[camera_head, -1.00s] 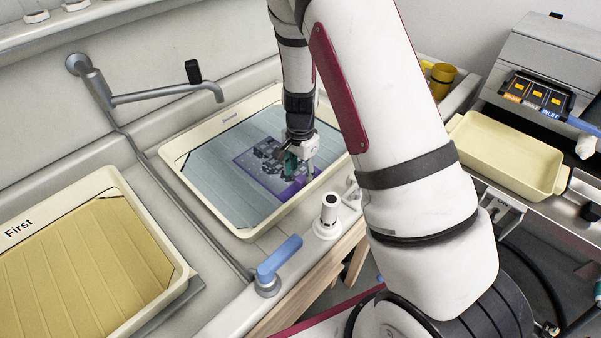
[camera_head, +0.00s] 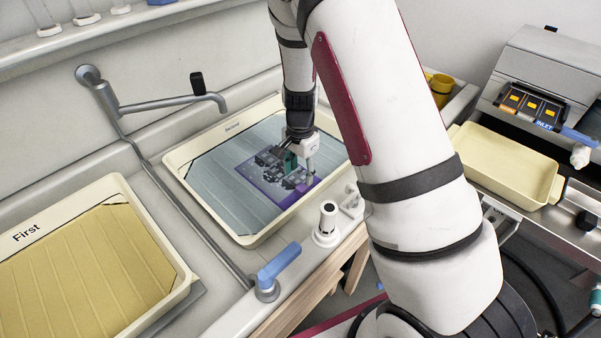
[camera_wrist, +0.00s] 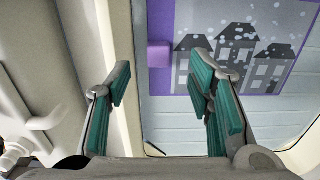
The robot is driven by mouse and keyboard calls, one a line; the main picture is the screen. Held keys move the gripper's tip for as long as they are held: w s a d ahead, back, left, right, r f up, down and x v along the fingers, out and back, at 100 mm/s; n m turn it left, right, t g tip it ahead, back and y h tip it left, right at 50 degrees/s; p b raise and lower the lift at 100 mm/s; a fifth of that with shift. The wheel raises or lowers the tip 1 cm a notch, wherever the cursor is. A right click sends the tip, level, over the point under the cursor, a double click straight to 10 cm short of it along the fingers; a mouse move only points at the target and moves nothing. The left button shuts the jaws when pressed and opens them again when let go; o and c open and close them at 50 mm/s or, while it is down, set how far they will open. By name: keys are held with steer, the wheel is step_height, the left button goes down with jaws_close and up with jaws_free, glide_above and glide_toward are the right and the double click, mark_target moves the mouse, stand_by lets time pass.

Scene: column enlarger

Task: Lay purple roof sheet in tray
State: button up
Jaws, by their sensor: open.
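The purple roof sheet (camera_head: 262,183), a purple-edged print with dark houses and white dots, lies flat inside the middle cream tray (camera_head: 250,238), labelled "Second". In the wrist view the sheet (camera_wrist: 262,75) is at the upper right, with a purple tab (camera_wrist: 159,54) on its left edge. My gripper (camera_head: 300,165) is over the sheet's right part and hides some of it. In the wrist view my gripper (camera_wrist: 163,85) has its teal-padded fingers spread with nothing between them. The fingers appear apart from the sheet and its tab.
Another cream tray (camera_head: 20,240), labelled "First", stands at the left. A white knob (camera_head: 328,222) and a blue-handled lever (camera_head: 279,265) stand at the front edge. An empty cream tray (camera_head: 506,165) sits at the right.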

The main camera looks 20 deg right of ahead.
steer(key=shift+r, duration=0.65)
step_height(320, 180, up, 12)
stand_by(0.6)
steer(key=shift+s+r, duration=0.1)
steer(key=shift+s, duration=0.05)
stand_by(0.4)
steer(key=s+a+r+n+t, duration=0.2)
steer(key=s+r+n, duration=0.4)
steer(key=s+r, duration=0.3)
steer(key=s+a+r+n+t, duration=0.2)
steer(key=s+r+n, duration=0.5)
steer(key=s, duration=0.9)
steer(key=shift+s+r+t, duration=0.35)
steer(key=shift+r+t, duration=0.25)
steer(key=shift+r, duration=1)
